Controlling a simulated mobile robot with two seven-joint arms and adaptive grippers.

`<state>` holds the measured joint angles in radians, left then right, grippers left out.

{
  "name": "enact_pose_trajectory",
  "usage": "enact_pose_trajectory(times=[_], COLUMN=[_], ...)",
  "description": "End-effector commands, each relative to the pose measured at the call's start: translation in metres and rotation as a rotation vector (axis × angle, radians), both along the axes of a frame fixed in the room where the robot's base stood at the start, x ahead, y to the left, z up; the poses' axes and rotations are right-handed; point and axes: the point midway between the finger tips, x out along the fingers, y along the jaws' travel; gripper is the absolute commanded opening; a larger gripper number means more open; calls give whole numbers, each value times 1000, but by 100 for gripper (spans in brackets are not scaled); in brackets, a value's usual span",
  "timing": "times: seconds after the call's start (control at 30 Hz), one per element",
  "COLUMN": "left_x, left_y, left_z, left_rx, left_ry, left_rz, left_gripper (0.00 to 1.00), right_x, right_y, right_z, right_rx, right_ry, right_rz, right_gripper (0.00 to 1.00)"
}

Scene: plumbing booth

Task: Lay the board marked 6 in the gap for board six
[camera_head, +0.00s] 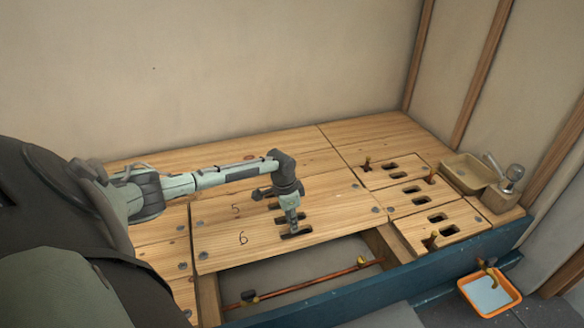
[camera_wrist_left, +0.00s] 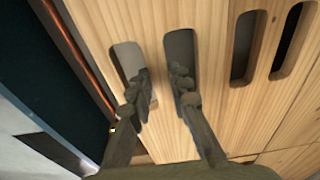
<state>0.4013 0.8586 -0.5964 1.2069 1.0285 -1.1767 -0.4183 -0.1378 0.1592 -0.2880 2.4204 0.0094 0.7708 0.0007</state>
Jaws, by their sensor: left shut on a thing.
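The wooden board marked 6 (camera_head: 330,225) has a pair of slots and lies just behind the open gap (camera_head: 320,257), alongside the board marked 5 (camera_head: 218,208). I cannot tell whether it touches the boards under or behind it. My left gripper (camera_head: 291,228) reaches down to its slots. In the left wrist view the fingers (camera_wrist_left: 161,88) go into the two slots and are shut on the wood bar between them. The board also shows in the left wrist view (camera_wrist_left: 160,25). My right gripper is out of view.
A copper pipe (camera_head: 315,280) with brass valves runs along the gap, behind a blue front beam (camera_head: 370,295). Other slotted boards (camera_head: 440,222) lie right of it. A tray (camera_head: 466,172) and a tap stand at back right. An orange basin (camera_head: 490,296) sits on the floor.

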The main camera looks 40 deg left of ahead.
Motion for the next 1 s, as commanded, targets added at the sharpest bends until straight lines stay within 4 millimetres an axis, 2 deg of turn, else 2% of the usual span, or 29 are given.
enact_pose_trajectory(times=[0.07,0.1,0.23,0.53,0.67,0.73,1.0], left_x=[2,0,0,0,1,0,-8], left_y=[0,0,0,0,1,2,5], left_z=[2,0,0,1,12,25,86], left_rx=[0,0,0,1,1,3,2], left_ry=[-4,0,0,0,-2,-1,0], left_rz=[0,0,0,0,-1,-1,-1], left_gripper=[0,22,38,39,39,39,39], right_x=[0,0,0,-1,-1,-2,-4], right_y=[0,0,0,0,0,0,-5], right_z=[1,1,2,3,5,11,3], right_rx=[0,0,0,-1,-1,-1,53], right_ry=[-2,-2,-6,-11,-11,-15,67], right_rz=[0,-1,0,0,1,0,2], right_gripper=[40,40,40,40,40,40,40])
